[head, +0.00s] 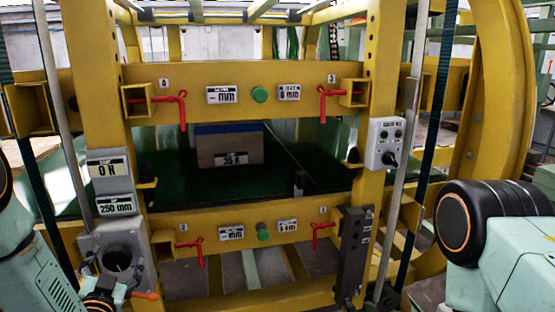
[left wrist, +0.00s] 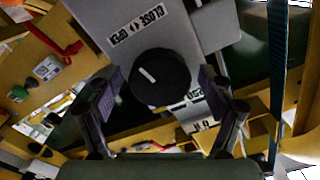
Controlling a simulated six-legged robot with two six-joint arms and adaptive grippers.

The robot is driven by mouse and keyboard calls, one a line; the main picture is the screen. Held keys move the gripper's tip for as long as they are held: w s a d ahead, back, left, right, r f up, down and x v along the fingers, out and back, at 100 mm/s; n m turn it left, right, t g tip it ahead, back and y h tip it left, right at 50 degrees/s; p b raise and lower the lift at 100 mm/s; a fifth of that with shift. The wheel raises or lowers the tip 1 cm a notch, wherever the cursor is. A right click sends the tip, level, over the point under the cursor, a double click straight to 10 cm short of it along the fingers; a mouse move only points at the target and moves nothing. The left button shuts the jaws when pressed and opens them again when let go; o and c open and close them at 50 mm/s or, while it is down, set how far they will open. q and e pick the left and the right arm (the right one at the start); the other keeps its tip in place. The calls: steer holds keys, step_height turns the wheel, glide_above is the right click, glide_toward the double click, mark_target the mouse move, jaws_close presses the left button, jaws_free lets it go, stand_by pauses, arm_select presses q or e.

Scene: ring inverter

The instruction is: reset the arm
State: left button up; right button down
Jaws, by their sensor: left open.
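My left gripper (head: 112,278) is at the lower left of the head view, in front of a grey panel (head: 140,240) on the yellow frame. In the left wrist view, my left gripper (left wrist: 162,82) is open and empty. Its two dark fingers stand apart on either side of a round black knob (left wrist: 158,84) with a white mark. I cannot tell how far the fingertips are from the knob. The grey panel (left wrist: 200,20) reads OPEN and CLOSE. Part of my right arm shows at the right of the head view; its gripper is out of view.
A yellow frame (head: 220,75) stands ahead with red levers (head: 182,108) and green buttons (head: 260,95). A box (head: 230,150) labelled 35 N lies inside on a dark green surface (head: 300,175). A grey switch box (head: 385,145) is on the right post. Signs reading 0 N (head: 107,170) and 250 mm (head: 116,206) are above the panel.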

arm_select(q)
steer(key=n+b, duration=0.4)
steer(key=n, duration=0.3)
steer(key=shift+f+b, duration=0.1)
steer(key=shift+b, duration=0.25)
steer(key=v, duration=0.5)
steer(key=shift+p, duration=0.3)
steer(key=shift+w, duration=0.1)
steer(key=shift+d, duration=0.1)
